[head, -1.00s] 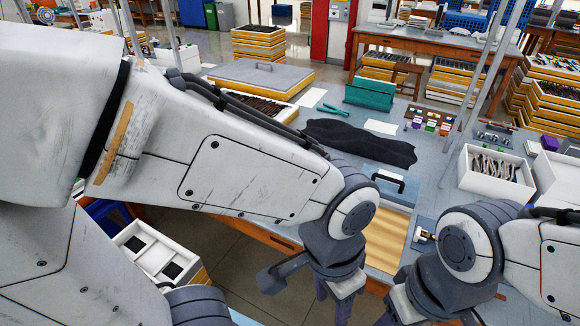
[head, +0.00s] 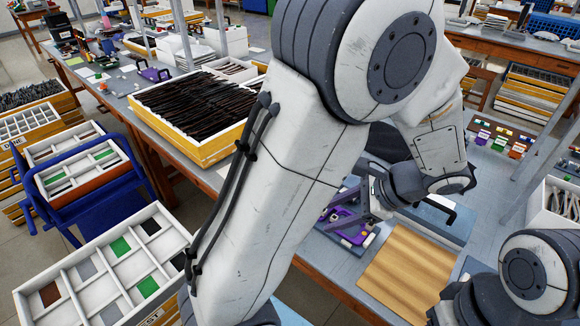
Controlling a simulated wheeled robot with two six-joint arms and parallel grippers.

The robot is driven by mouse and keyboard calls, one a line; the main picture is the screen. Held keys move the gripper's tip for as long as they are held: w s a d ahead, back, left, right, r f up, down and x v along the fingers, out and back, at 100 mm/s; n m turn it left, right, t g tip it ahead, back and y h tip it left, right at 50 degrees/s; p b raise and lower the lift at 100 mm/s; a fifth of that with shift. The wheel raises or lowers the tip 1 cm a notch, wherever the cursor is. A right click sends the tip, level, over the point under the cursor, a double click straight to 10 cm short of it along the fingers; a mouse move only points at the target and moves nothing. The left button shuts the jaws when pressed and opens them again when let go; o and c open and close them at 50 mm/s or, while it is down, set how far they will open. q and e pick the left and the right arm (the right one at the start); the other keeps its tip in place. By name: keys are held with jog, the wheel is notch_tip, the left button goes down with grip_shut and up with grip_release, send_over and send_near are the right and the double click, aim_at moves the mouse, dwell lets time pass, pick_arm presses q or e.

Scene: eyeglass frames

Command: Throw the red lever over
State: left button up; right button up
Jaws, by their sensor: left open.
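My left gripper (head: 358,203) is open, over a small purple fixture (head: 352,236) near the table's front edge. The fixture carries small coloured parts, and my left arm covers its left side. I cannot make out a red lever clearly; it may be hidden behind my arm or gripper, or too small to tell. I cannot tell whether the fingers touch anything. My right arm is at the lower right, and its gripper (head: 436,316) is cut off by the bottom edge, so its fingers do not show clearly.
A wooden board (head: 408,270) lies right of the fixture, with a black-handled blue-grey thing (head: 440,214) behind it. A big tray of dark frames (head: 195,108) is at the left. A white sorting tray (head: 85,262) and a blue cart (head: 108,205) stand at front left.

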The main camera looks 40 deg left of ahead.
pick_arm(q)
jog(key=w+a+f+m+y+b, duration=0.1)
jog(key=w+a+f+m+y, duration=0.1)
jog(key=w+a+f+y, duration=0.1)
jog(key=w+a+f+m+y+b, duration=0.1)
jog(key=w+a+f+y+b, duration=0.1)
jog(key=w+a, duration=0.4)
jog(key=w+a+f+m+y+b, duration=0.2)
jog(key=w+a+f+y, duration=0.2)
jog(key=a, duration=0.3)
jog(key=shift+w+a+f+m+y, duration=0.15)
jog(key=shift+w+f+m+y, duration=0.2)
jog(key=shift+w+f, duration=0.45)
jog(key=shift+a+f, duration=0.1)
jog(key=shift+a, duration=0.2)
jog(key=shift+y, duration=0.25)
jog(key=a, duration=0.3)
jog(key=s+a, duration=0.1)
jog(key=a, duration=0.6)
jog(key=shift+s+p, duration=0.15)
jog(key=shift+p, duration=0.25)
grip_shut()
